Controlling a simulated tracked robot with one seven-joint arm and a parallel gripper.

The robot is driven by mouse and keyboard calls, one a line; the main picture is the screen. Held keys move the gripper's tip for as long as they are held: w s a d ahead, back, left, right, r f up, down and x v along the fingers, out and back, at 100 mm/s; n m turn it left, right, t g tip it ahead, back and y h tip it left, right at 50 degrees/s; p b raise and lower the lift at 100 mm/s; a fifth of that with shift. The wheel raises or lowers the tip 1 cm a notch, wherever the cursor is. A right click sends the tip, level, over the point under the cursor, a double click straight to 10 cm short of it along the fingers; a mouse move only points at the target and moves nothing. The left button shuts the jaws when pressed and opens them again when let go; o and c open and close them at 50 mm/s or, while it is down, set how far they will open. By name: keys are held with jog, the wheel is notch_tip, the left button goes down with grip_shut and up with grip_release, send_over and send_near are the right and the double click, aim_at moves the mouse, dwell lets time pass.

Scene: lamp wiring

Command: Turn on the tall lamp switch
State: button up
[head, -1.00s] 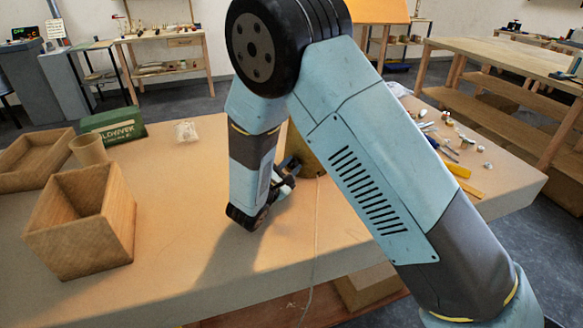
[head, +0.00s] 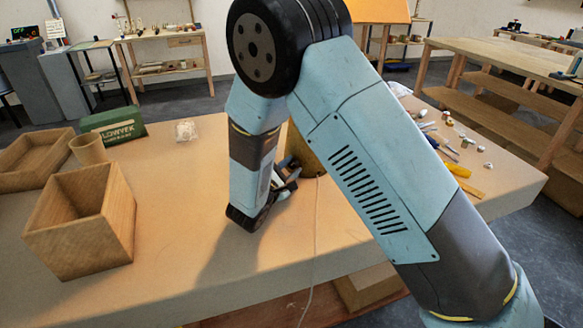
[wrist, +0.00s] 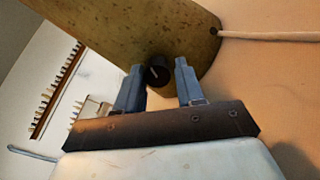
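The tall lamp's mottled brass-coloured base (wrist: 130,32) fills the top of the wrist view, with a dark round switch knob (wrist: 157,72) on its side. In the head view, part of the base (head: 304,152) shows behind my arm; the rest of the lamp is hidden. My gripper (wrist: 160,72) is at the base with its two blue-grey fingers apart, one on each side of the knob. Small gaps seem to show between the fingers and the knob. In the head view my gripper (head: 288,172) is low over the table, partly hidden by my arm.
A pale cord (wrist: 270,36) leaves the base and hangs over the table's front edge. An open wooden box (head: 85,230), a cup (head: 88,150), a tray (head: 30,165) and a green box (head: 112,127) stand left. Tools and small parts (head: 455,150) lie right.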

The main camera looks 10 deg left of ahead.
jog(key=shift+o, duration=1.3)
jog(key=shift+r, duration=0.15)
jog(key=v, duration=1.3)
jog(key=shift+s+a, duration=0.1)
jog(key=shift+s, duration=0.25)
